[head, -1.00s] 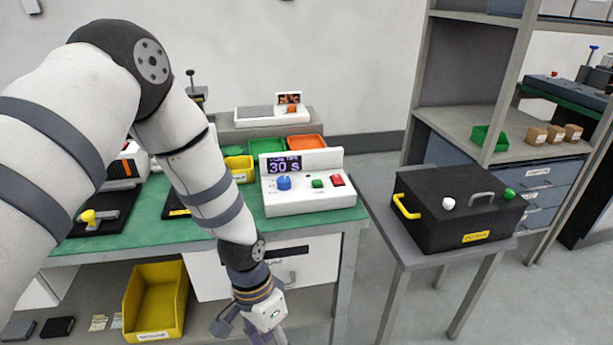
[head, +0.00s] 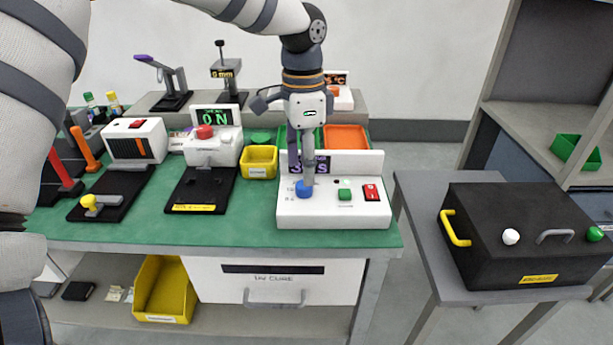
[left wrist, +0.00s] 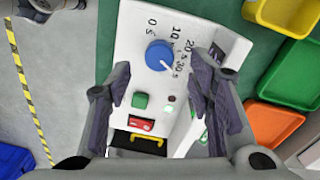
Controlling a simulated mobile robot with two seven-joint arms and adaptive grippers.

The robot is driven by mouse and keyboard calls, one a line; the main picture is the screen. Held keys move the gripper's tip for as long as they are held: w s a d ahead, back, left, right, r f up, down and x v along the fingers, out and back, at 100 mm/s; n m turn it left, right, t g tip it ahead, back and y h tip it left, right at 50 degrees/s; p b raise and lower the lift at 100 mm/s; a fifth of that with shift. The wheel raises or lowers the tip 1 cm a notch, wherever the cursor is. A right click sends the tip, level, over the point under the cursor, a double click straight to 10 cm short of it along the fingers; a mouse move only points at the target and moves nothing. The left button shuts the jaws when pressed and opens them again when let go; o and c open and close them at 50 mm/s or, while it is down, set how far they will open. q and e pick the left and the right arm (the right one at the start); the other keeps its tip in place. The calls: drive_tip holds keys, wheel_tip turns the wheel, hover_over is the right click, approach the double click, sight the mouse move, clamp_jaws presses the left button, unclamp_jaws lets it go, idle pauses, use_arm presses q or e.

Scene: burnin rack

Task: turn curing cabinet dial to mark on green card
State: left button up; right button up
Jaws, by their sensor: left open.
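The blue dial (head: 303,188) is on the sloping top of a white control box (head: 340,212) at the right end of the green bench. In the left wrist view the dial (left wrist: 158,55) has marks from 0 to 30 s beside it; I cannot tell its exact pointer position. My left gripper (head: 302,170) points down just above the dial, partly covering the box's display. It is open and empty; in the left wrist view its fingers (left wrist: 160,88) are well apart, with the dial ahead between them. I cannot make out a green card. My right gripper is not in view.
Beside the dial are a green button (head: 345,194) and a red switch (head: 372,192). A yellow bin (head: 259,162) and an orange tray (head: 346,138) stand behind. A black box (head: 520,245) sits on the side table at right. A drawer (head: 275,283) is below the bench top.

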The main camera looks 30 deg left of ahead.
sight(304, 189)
use_arm(q)
drive_tip(key=shift+d+f, duration=0.1)
drive_tip(key=shift+f, duration=1.9)
clamp_jaws()
drive_tip(key=shift+r, duration=0.1)
drive_tip(key=shift+r+n+p, duration=0.15)
drive_tip(key=shift+n+p, duration=0.3)
drive_tip(key=shift+n, duration=1.65)
drive_tip(key=n, duration=0.5)
drive_tip(key=shift+s+f, duration=0.1)
drive_tip(key=shift+f, duration=0.15)
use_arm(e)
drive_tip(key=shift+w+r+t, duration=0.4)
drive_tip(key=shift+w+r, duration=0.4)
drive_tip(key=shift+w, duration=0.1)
use_arm(q)
drive_tip(key=shift+n, duration=0.5)
